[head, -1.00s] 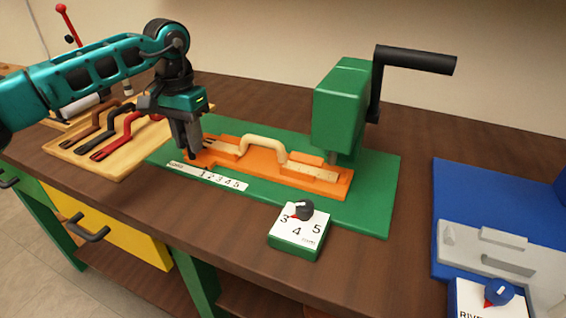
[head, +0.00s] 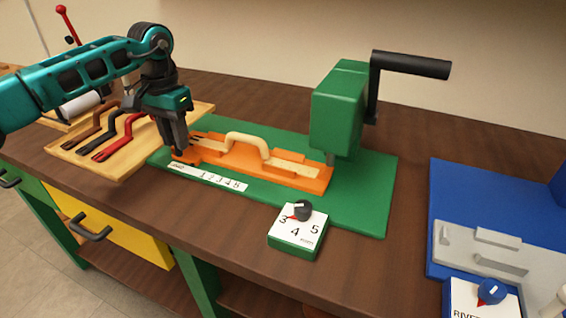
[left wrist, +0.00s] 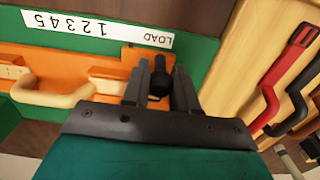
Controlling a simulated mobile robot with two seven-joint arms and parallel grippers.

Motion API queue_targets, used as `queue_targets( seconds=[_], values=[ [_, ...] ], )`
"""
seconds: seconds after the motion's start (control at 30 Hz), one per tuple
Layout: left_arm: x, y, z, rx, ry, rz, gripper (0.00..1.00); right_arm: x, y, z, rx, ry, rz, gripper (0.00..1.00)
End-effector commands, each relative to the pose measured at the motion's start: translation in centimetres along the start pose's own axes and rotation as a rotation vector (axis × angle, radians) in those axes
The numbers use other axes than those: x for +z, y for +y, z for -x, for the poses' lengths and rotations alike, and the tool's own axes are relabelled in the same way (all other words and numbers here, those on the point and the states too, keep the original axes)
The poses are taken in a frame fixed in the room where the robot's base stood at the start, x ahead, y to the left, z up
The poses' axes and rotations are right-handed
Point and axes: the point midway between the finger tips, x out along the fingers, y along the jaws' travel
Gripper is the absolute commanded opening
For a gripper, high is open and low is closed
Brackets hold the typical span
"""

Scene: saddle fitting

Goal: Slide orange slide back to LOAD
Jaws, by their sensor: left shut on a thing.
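The orange slide (head: 225,168) lies on the green base plate (head: 368,190), with a beige arched handle part (head: 250,143) on top. My left gripper (head: 180,148) is at the slide's left end, shut on the slide's black knob (left wrist: 159,82). In the left wrist view the gripper (left wrist: 160,72) has one finger on each side of that knob. The white scale strip (head: 207,178) runs along the slide's front edge. Its LOAD mark (left wrist: 159,38) is beside the knob and the slide's end. My right gripper is out of view.
A green press (head: 338,110) with a black crank (head: 412,66) stands over the slide's right end. A wooden tray (head: 88,160) with several dark and red handles is close on the left. A dial box (head: 297,232) stands in front, a blue fixture (head: 450,200) at right.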

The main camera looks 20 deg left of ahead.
Motion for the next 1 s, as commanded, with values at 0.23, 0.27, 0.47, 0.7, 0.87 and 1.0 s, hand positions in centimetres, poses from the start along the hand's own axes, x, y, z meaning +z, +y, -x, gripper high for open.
queue_targets(
  seconds=[0.23,0.27,0.47,0.7,0.87,1.0],
  values=[
    [0.1,-1.1,0.0,-0.004,-0.002,0.005,0.10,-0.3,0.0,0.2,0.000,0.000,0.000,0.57],
    [0.1,-1.2,0.0,-0.004,-0.002,0.006,0.10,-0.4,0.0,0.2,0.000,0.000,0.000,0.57],
    [0.1,-2.4,0.0,-0.004,-0.003,0.006,0.10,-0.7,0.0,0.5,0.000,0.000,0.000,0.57],
    [0.1,-3.3,-0.1,-0.004,-0.003,0.005,0.10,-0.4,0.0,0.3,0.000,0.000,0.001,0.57],
    [0.1,-4.1,-0.1,-0.005,-0.003,0.006,0.10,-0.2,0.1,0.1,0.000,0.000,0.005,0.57],
    [0.2,-4.5,0.0,-0.008,-0.001,0.010,0.11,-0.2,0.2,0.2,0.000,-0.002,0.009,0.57]
  ],
)
